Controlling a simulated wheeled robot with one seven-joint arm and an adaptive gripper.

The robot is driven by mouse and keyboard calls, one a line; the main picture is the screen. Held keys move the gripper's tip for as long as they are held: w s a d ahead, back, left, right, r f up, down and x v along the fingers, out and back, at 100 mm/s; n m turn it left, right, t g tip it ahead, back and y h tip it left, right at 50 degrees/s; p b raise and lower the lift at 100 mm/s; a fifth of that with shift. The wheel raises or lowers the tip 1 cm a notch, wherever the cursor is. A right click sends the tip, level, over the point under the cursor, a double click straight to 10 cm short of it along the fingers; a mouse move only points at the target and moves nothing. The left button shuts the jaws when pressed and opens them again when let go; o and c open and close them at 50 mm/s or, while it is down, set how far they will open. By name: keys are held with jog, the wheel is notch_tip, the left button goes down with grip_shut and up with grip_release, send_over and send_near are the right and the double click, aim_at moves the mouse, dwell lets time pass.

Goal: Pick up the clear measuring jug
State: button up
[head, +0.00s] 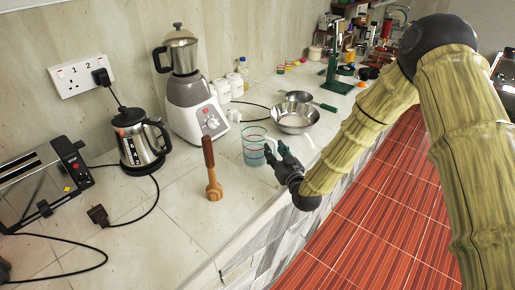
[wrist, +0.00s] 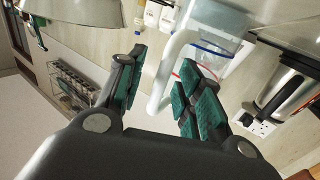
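The clear measuring jug (head: 254,150) stands on the counter near its front edge, with a red rim line and a bluish lower part. In the wrist view the jug (wrist: 212,50) is at the top, and its pale curved handle (wrist: 161,82) lies in the gap between my fingers. My gripper (head: 276,151) is at the jug's right side in the head view. In the wrist view my gripper (wrist: 163,65) is open, with dark green pads either side of the handle. I cannot tell whether a pad touches the handle.
A wooden tool (head: 213,182) stands left of the jug. Metal pans (head: 295,118) are behind it to the right. A blender (head: 190,95), a kettle (head: 138,140) and a toaster (head: 45,180) stand further left. A loose plug and cable (head: 98,214) lie on the front left counter.

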grip_shut()
